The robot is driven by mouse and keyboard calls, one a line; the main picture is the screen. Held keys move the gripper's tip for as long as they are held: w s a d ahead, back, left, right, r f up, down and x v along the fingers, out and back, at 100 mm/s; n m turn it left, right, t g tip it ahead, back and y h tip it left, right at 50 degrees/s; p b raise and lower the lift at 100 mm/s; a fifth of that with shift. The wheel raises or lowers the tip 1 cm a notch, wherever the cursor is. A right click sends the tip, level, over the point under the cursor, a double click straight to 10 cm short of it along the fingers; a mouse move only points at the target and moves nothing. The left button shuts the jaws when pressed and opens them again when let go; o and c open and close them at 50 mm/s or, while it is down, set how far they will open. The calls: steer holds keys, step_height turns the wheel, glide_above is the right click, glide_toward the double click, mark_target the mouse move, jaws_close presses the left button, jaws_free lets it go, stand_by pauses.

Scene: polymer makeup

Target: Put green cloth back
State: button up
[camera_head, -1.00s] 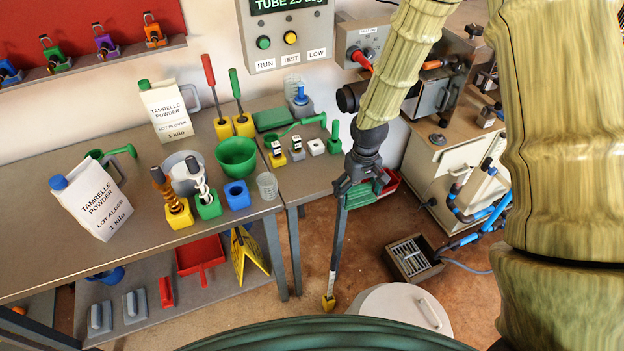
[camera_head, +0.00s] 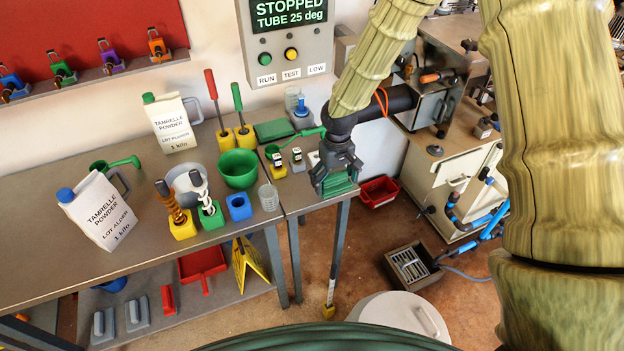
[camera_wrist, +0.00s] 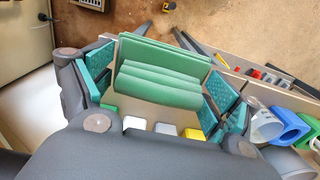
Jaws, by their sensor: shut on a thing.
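My gripper (camera_head: 334,176) is shut on a folded green cloth (camera_head: 338,185), which hangs below the jaws at the right end of the grey bench. In the wrist view the cloth (camera_wrist: 160,75) lies in stacked folds between the two teal finger pads of my gripper (camera_wrist: 160,84). Whether the cloth touches the bench cannot be told. A flat dark green item (camera_head: 274,130) lies at the back of the bench, next to a blue-topped grey bottle (camera_head: 302,116).
Small blocks, including a yellow one (camera_head: 277,165), stand just left of my gripper. A clear beaker (camera_head: 268,198), a green bowl (camera_head: 238,168) and white powder jugs (camera_head: 98,210) stand farther left.

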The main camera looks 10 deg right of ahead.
steer(key=p, duration=0.2)
glide_above(312, 190)
steer(key=shift+f, duration=0.3)
steer(key=shift+f+p, duration=1)
steer(key=shift+f, duration=0.75)
steer(key=shift+f, duration=0.2)
steer(key=o, duration=0.8)
steer(key=shift+c, duration=0.2)
steer(key=shift+r, duration=0.2)
step_height(312, 190, up, 12)
steer(key=b, duration=0.3)
steer(key=shift+b, duration=0.3)
